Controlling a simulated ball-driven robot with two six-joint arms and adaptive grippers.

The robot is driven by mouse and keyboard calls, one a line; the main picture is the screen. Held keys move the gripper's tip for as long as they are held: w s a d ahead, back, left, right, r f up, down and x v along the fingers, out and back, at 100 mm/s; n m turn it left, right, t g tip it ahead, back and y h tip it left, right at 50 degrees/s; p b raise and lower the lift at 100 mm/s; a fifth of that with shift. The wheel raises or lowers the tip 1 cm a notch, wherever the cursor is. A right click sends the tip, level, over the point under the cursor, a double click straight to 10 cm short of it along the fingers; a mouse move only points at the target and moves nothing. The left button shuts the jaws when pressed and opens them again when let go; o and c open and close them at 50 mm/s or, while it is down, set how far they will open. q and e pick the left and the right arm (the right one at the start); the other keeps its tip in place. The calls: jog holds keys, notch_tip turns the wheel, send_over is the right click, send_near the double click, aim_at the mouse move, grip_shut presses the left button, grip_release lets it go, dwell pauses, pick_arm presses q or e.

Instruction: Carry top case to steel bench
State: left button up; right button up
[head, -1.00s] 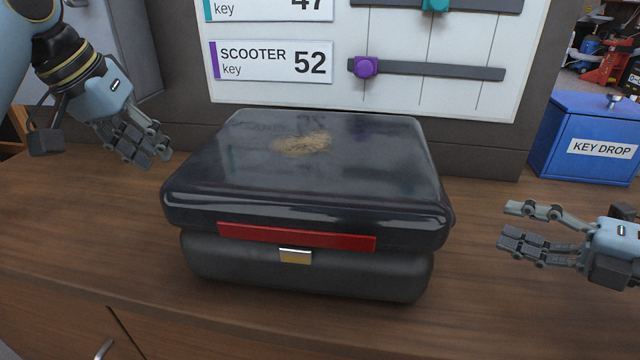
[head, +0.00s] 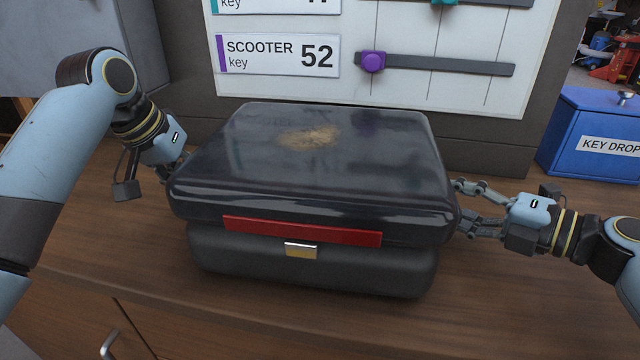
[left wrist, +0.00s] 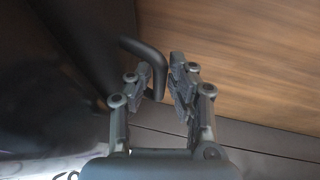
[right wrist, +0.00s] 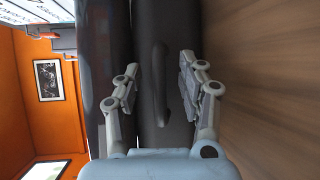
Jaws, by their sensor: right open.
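The top case (head: 315,185), glossy black above and dark grey below with a red strip and a metal latch, sits upright on the wooden counter. My left gripper (left wrist: 160,80) is at the case's left side; its fingertips are mostly hidden in the head view. In the left wrist view its fingers are close together on either side of a black side handle (left wrist: 146,52); firm contact is unclear. My right gripper (head: 462,205) is open at the right side. In the right wrist view its fingers stand apart around the other side handle (right wrist: 160,80). The steel bench is not identifiable.
The wooden counter (head: 500,290) is clear in front and at right. A blue key drop box (head: 590,135) stands at the back right. A white key board (head: 400,60) is behind the case, and a grey cabinet (head: 80,40) is at the back left.

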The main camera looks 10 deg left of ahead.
pick_arm(q)
jog(key=shift+w+f, duration=0.1)
jog(key=shift+f, duration=0.15)
pick_arm(e)
jog(key=shift+w+a, duration=0.15)
jog(key=shift+a, duration=0.05)
pick_arm(q)
jog(key=c, duration=0.4)
pick_arm(e)
jog(key=c, duration=0.4)
grip_shut()
pick_arm(q)
jog(key=shift+r, duration=0.1)
pick_arm(e)
jog(key=shift+w+r, duration=0.1)
jog(key=shift+r, duration=0.1)
